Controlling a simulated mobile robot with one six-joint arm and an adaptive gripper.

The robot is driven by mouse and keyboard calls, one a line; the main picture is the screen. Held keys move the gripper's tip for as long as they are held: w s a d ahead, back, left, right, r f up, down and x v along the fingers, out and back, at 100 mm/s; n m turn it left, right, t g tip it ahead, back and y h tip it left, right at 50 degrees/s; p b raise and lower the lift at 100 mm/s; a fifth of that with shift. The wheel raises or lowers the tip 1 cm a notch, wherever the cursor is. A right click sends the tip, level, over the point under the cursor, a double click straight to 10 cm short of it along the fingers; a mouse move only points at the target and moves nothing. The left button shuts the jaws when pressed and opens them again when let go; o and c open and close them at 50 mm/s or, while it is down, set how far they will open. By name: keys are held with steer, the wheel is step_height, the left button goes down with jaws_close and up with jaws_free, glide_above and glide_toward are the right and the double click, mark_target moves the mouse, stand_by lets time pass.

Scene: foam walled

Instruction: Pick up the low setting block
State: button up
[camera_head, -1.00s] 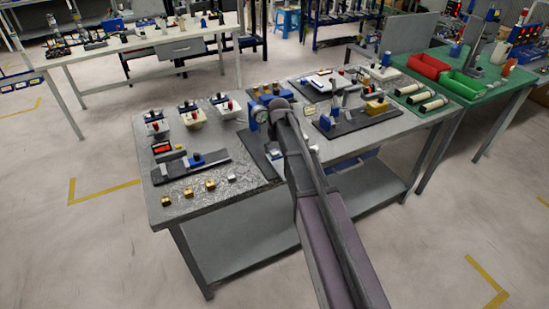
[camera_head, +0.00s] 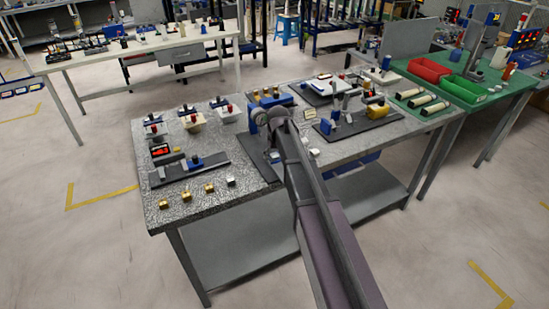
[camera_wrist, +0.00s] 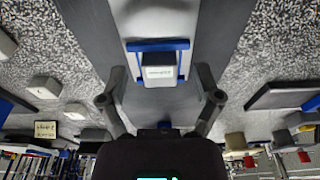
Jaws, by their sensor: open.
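A small pale grey block with a white label (camera_wrist: 160,72) lies in a blue-edged holder on a dark grey plate (camera_wrist: 160,102) in the wrist view. It may be the low setting block, but I cannot read the label. My gripper (camera_wrist: 160,92) is open, its two dark fingers apart on either side of the block's line, with nothing between the tips. In the head view my gripper (camera_head: 272,153) is low over the plate beside the blue stand (camera_head: 256,118), and my arm hides much of this area.
Several gold blocks (camera_head: 187,197) and a silver block (camera_head: 231,182) lie along the table's front edge. A dark plate with a blue slider (camera_head: 196,163) is at left. Another fixture (camera_head: 352,122) stands at right. A large pale part (camera_wrist: 158,18) is at the wrist view's top.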

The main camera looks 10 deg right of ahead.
mark_target(274, 154)
jaws_close()
steer(key=shift+r, duration=0.2)
step_height(274, 154, up, 4)
steer(key=p, duration=0.4)
steer(key=shift+f, duration=0.15)
steer(key=s+p, duration=0.1)
steer(key=s, duration=1.5)
steer(key=shift+d+r, duration=0.4)
steer(key=shift+r, duration=0.05)
